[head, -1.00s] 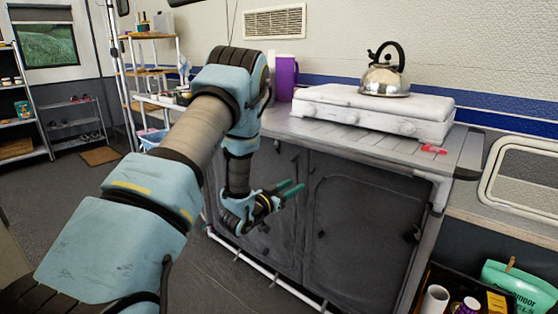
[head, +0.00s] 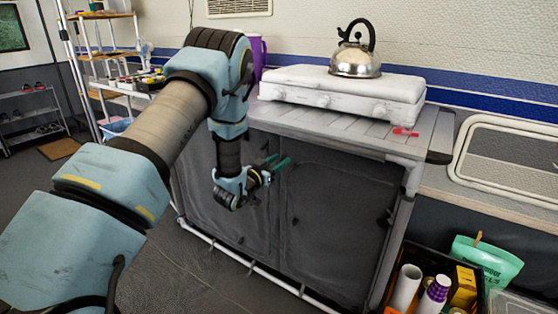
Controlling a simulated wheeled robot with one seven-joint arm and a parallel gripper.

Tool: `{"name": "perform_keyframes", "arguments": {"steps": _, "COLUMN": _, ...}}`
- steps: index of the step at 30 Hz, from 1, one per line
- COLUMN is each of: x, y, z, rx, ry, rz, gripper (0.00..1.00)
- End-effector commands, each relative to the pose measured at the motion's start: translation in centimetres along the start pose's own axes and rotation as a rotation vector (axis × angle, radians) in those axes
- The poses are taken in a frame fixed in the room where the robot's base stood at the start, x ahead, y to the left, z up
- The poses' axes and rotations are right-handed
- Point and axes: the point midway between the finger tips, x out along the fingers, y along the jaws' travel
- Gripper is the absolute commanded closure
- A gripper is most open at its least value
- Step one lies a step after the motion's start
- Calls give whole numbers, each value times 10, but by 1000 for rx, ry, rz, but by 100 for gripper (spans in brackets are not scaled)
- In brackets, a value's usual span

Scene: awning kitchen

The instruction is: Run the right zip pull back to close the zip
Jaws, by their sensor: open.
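The grey fabric front of the kitchen stand has a left panel (head: 218,185) and a right panel (head: 345,235) with a rounded seam. A small dark tab (head: 384,217) shows near the right panel's right edge. Another small dark spot (head: 295,221) is near its left edge. Either may be a zip pull; they are too small to tell. The right panel hangs flat, and I cannot tell how far its zip is open. My gripper (head: 280,163), with teal fingers, is open and empty in front of the seam between the panels, left of and above the dark tab.
The stand's top (head: 330,125) holds a white stove (head: 345,92) with a kettle (head: 355,55), and a red item (head: 405,132). A crate (head: 425,255) of goods stands right of the stand. A white rail (head: 240,262) runs along its foot. The floor in front is clear.

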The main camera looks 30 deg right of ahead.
Motion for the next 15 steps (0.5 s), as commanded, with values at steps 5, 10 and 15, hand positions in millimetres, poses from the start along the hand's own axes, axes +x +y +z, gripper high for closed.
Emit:
{"name": "perform_keyframes", "arguments": {"steps": 5, "x": 6, "y": 0, "z": 0, "rx": 0, "ry": 1, "rz": 0, "gripper": 56}}
{"name": "perform_keyframes", "arguments": {"steps": 10, "x": 5, "y": 0, "z": 0, "rx": 0, "ry": 1, "rz": 0, "gripper": 56}}
{"name": "perform_keyframes", "arguments": {"steps": 15, "x": 5, "y": 0, "z": 0, "rx": 0, "ry": 1, "rz": 0, "gripper": 73}}
